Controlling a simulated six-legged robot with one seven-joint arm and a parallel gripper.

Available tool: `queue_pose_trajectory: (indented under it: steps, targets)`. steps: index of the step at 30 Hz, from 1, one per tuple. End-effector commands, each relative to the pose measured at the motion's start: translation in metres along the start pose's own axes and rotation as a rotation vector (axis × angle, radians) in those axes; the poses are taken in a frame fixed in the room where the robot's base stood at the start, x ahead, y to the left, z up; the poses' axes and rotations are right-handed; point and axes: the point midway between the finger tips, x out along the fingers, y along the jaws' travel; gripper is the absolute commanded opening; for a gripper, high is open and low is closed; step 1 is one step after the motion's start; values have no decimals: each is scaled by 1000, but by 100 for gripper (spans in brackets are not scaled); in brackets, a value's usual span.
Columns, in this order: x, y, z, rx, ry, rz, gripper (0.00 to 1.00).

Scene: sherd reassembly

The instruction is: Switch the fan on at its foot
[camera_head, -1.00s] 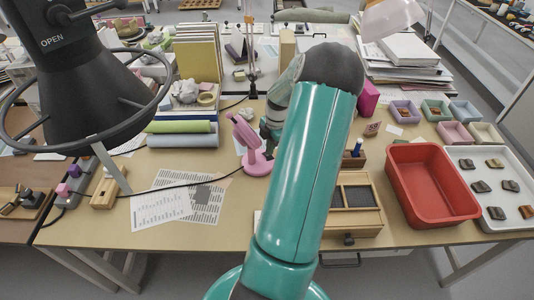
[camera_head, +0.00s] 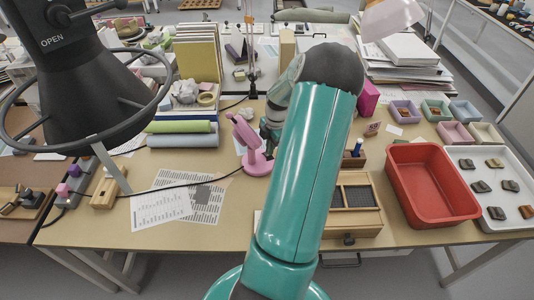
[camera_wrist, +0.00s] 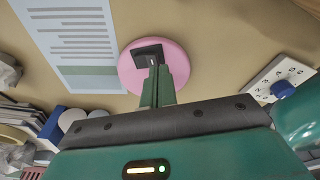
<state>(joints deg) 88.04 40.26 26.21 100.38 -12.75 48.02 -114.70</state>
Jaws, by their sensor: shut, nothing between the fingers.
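The pink fan (camera_head: 245,138) stands on the table, left of my arm in the head view. Its round pink foot (camera_head: 257,164) rests on the tabletop. In the wrist view the foot (camera_wrist: 128,72) shows as a pink disc with a dark switch (camera_wrist: 146,53) on it. My gripper (camera_wrist: 153,66) is shut and empty. Its fingertips are over the foot, right at the dark switch and overlapping its lower edge in the picture; I cannot tell whether they touch it. In the head view my arm hides most of the gripper.
Printed sheets (camera_head: 160,207) lie left of the fan, with a dark cable across the table. A wooden drawer box (camera_head: 352,215) and a red tray (camera_head: 432,182) stand to the right. A white panel with a blue knob (camera_wrist: 283,89) is right of the foot in the wrist view.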

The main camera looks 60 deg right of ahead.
Motion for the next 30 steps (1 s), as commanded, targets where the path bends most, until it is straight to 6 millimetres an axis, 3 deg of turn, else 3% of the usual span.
queue_pose_trajectory:
  steps: [30]
  targets:
    - [16,0,0,-3,4,-3,0]
